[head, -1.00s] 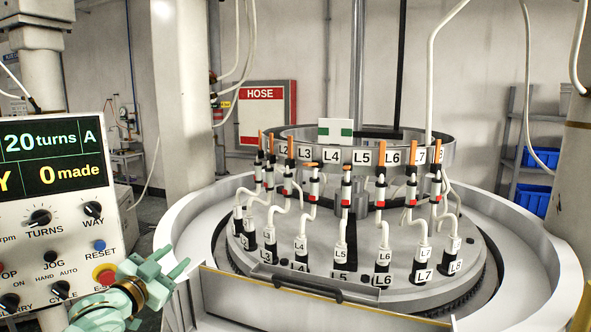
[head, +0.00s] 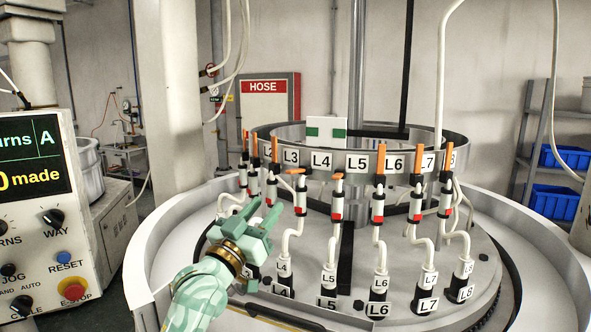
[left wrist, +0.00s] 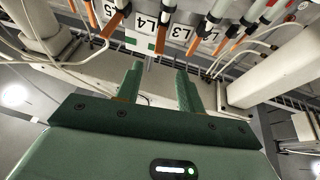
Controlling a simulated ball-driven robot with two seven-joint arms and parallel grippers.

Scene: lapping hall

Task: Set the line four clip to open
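The line four clip (head: 300,199) is a white and black body with a red band, on the L4 hose in the head view. Its orange lever (head: 296,171) lies roughly level, pointing sideways. My left gripper (head: 260,212) is open and empty, to the left of this clip and a little lower, apart from it. In the left wrist view my two green fingers (left wrist: 159,82) stand apart with nothing between them. The L4 ring label (left wrist: 146,22) and several orange levers show beyond them. I cannot tell surely which lever there is line four's. My right gripper is not in view.
The line five clip (head: 337,205), close to the right, also has a level lever. Other clips, such as line six (head: 379,203), have upright levers. The control panel (head: 35,215) stands at the left. The labelled ring (head: 460,150) rises behind the clips.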

